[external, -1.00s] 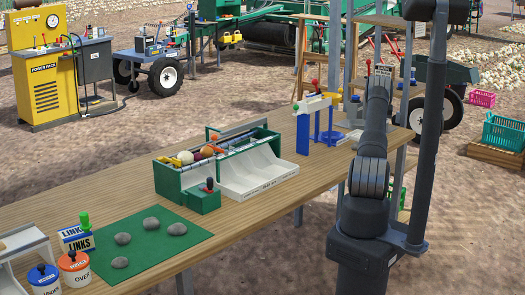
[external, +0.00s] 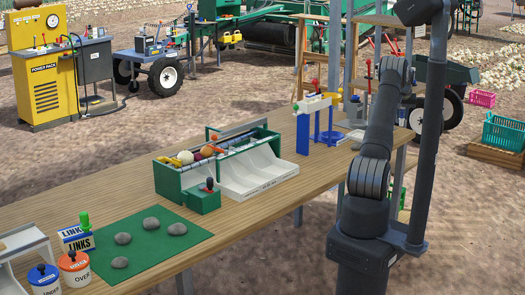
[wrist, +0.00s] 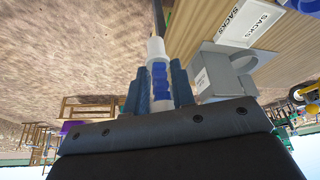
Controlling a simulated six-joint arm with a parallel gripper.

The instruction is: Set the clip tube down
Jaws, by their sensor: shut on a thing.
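The clip tube (wrist: 158,68), white with blue bands, stands lengthwise between the two dark fingers of my gripper (wrist: 161,90) in the wrist view. The fingers press on it from both sides, and its white end sticks out past their tips. In the wrist view it is off the left side of the wooden table edge. In the external view my own arm hides the gripper and the tube.
A blue-and-white stand (external: 318,122) is on the table left of my arm. A green box (external: 187,178) stands mid-table.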

